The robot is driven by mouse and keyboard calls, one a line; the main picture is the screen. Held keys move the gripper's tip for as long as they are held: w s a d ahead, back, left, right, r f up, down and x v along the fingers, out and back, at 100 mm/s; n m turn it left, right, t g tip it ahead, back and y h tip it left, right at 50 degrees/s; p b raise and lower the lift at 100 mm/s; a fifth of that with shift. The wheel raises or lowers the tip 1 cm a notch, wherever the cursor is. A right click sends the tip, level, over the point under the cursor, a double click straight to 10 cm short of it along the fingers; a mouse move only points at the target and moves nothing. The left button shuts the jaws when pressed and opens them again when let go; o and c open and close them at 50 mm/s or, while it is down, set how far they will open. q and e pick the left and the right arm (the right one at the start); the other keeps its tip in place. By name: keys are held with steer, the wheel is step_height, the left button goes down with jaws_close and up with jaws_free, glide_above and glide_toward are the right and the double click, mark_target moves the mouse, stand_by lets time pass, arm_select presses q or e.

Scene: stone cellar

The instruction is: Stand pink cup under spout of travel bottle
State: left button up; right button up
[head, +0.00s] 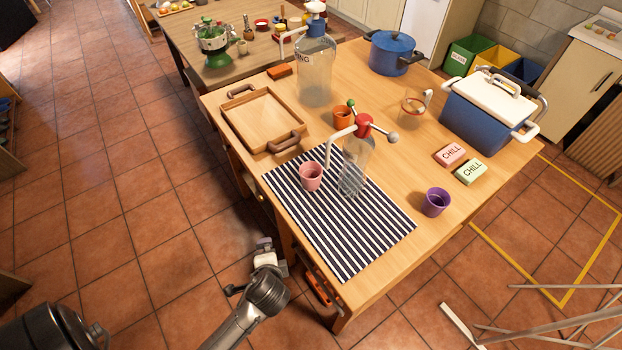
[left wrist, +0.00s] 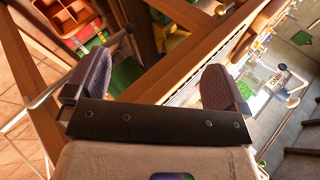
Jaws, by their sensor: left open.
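The pink cup (head: 311,177) stands upright on the striped mat (head: 375,235), near the table's left edge. Just right of it a clear bottle (head: 357,160) with a red top stands on the mat, seemingly the travel bottle. Its white spout (head: 340,133) reaches left and bends down close to the cup's rim; I cannot tell whether the tip is over the cup. My left gripper (head: 268,250) is beside the table's left edge, apart from the cup. In the left wrist view, its two pads (left wrist: 155,85) are wide apart with nothing between them. My right gripper is not in view.
A wooden tray (head: 232,122), an orange cup (head: 343,117) and a larger pump bottle (head: 316,75) stand behind the mat. A purple cup (head: 435,201), CHILL blocks (head: 451,155) and a blue cooler (head: 478,118) are to the right. The mat's front is clear.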

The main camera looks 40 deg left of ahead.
arm_select(q)
steer(key=w+a+r+m+t+y, duration=0.1)
steer(key=w+r+m+t+y, duration=0.1)
steer(key=w+m+y, duration=0.45)
steer(key=m+t, duration=0.4)
steer(key=m, duration=0.6)
glide_toward(313, 182)
steer(key=shift+s+d+y, duration=0.1)
steer(key=shift+s+y, duration=0.15)
steer(key=shift+s, duration=0.05)
steer(key=shift+w+m, duration=0.25)
steer(key=shift+w, duration=0.05)
steer(key=b+x, duration=0.2)
steer(key=x, duration=0.6)
steer(key=shift+r, duration=0.1)
steer(key=shift+w+a+b, duration=0.4)
steer(key=shift+a+b, duration=0.05)
steer(key=b+x, duration=0.1)
steer(key=x, duration=0.3)
steer(key=shift+w+b, duration=0.1)
steer(key=shift+b, duration=0.2)
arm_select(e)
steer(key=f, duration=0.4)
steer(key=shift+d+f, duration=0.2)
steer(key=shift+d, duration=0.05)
arm_select(q)
steer(key=c, duration=1)
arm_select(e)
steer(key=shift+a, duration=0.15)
